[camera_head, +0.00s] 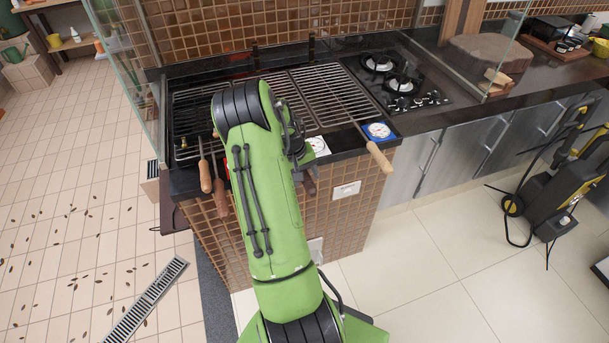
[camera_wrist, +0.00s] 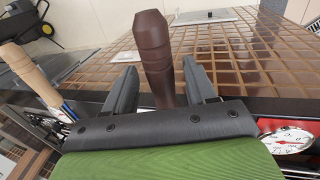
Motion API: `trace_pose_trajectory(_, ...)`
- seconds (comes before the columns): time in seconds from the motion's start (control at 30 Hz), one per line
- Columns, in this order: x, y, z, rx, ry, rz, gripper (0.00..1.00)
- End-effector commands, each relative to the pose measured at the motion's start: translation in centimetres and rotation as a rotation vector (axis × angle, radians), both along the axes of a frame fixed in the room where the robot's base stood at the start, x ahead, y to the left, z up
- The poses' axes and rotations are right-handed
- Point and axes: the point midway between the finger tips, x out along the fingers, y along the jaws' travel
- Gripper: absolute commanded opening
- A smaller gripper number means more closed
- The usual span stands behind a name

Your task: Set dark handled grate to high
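The dark brown grate handle (camera_wrist: 152,42) stands between the two fingers of my gripper (camera_wrist: 160,88) in the wrist view. The fingers are apart, with a visible gap on the left side of the handle. The right finger is close to it; I cannot tell whether it touches. In the head view a piece of the dark handle (camera_head: 311,187) shows beside my green arm. My arm hides most of the gripper there and part of the grates. A grate (camera_head: 330,92) lies over the grill; I cannot tell which grate bears the dark handle.
A light wooden handle (camera_head: 378,157) sticks out at the right, near a blue-framed gauge (camera_head: 379,130). Other handles, including a wooden one (camera_head: 205,176), hang over the left front edge. A red-framed gauge (camera_wrist: 288,141) is at the wrist view's right.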

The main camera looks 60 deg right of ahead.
Motion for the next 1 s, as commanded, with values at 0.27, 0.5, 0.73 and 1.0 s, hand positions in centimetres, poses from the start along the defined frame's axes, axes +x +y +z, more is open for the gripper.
trace_pose_trajectory(0.27,0.0,0.0,0.0,0.000,0.000,0.000,0.12)
trace_pose_trajectory(0.5,0.0,0.0,0.0,0.000,0.000,0.000,0.00)
trace_pose_trajectory(0.73,0.1,-0.1,3.3,-0.004,-0.002,0.000,0.00)
trace_pose_trajectory(1.0,0.1,-0.1,10.8,-0.004,-0.003,0.001,0.00)
